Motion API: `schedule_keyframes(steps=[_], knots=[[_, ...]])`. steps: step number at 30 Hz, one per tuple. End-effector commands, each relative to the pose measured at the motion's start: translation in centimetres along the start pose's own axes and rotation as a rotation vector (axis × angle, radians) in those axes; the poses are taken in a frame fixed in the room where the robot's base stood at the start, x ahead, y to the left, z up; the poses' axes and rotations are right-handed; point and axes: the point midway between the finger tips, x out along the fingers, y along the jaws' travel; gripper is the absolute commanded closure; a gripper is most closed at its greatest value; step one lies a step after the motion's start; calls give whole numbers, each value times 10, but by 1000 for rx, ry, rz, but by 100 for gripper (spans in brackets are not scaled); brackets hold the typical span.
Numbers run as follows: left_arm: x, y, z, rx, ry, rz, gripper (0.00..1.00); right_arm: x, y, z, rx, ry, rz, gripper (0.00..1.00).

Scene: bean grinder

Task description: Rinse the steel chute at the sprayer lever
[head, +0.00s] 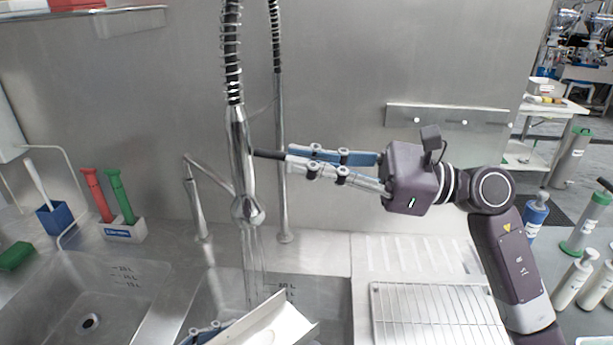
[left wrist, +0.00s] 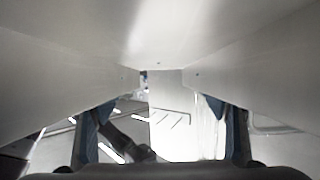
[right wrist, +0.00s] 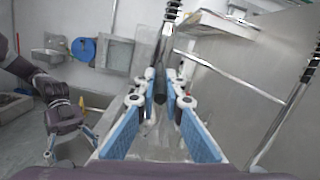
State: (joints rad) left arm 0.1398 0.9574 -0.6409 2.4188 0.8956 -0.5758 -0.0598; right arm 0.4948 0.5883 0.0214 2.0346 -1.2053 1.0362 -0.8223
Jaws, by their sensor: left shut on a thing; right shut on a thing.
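The sprayer (head: 243,180) hangs on its spring hose over the right sink, and thin streams of water (head: 254,262) fall from its head. My right gripper (head: 287,160) is shut on the dark sprayer lever (head: 267,154); the lever also shows between the fingers in the right wrist view (right wrist: 160,86). The pale steel chute (head: 268,326) is at the bottom of the head view, tilted, below the sprayer. My left gripper (head: 203,332) is shut on it, mostly cut off by the frame. The chute (left wrist: 160,30) fills the top of the left wrist view. I cannot tell whether the water touches it.
The left sink (head: 110,300) is empty. A holder (head: 124,233) with red and green tools and a blue cup (head: 55,220) with a brush stand behind it. A wire rack (head: 435,315) lies right of the right sink. Several bottles (head: 574,281) stand at far right.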

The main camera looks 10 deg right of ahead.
Motion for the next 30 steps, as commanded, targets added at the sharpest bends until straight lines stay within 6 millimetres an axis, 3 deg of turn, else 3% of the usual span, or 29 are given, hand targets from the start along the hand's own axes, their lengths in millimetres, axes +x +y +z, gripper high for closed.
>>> schedule_keyframes(steps=[13,14,18,30], knots=[[2,0,3,1,4,0,68,0,-1,0,1,-11,-4,100],[2,0,3,1,4,0,68,0,-1,0,1,-11,-4,88],[2,0,3,1,4,0,68,0,0,0,1,-11,-3,73],[2,0,3,1,4,0,68,-9,-1,-2,3,-8,-4,73]])
